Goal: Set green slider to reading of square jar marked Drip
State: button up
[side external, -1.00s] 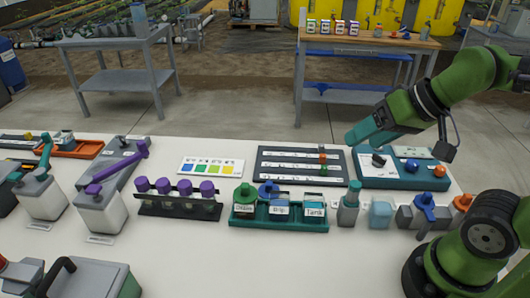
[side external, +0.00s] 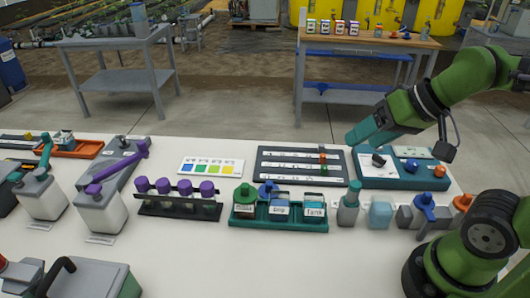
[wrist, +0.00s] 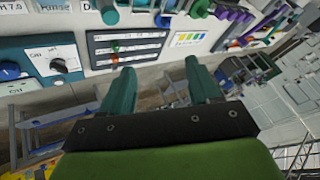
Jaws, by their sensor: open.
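The dark slider panel (side external: 262,164) lies at the back of the white table, with three pale scale strips. The jar labelled Drip (side external: 280,211) stands in the middle of a teal rack, between two other labelled jars. Its reading is too small to tell. My gripper (side external: 352,138) hangs above and behind the panel's right end. In the wrist view my gripper (wrist: 160,72) is open, with nothing between its fingers.
The teal control box (side external: 392,181) with a black knob stands right of the panel. The colour chart (side external: 211,167) lies left of it. Purple-capped bottles (side external: 174,190) stand in a black rack left of the teal jar rack (side external: 257,224). The table's front middle is clear.

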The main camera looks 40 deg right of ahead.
jog(key=shift+f, duration=0.2)
jog(key=shift+c, duration=1)
jog(key=m+g+h, duration=0.2)
jog(key=m+g, duration=0.3)
jog(key=g, duration=0.2)
send_over(324, 167)
notch_tip(324, 167, down, 5)
notch_tip(324, 167, down, 17)
jog(key=shift+s+r, duration=0.1)
grip_shut()
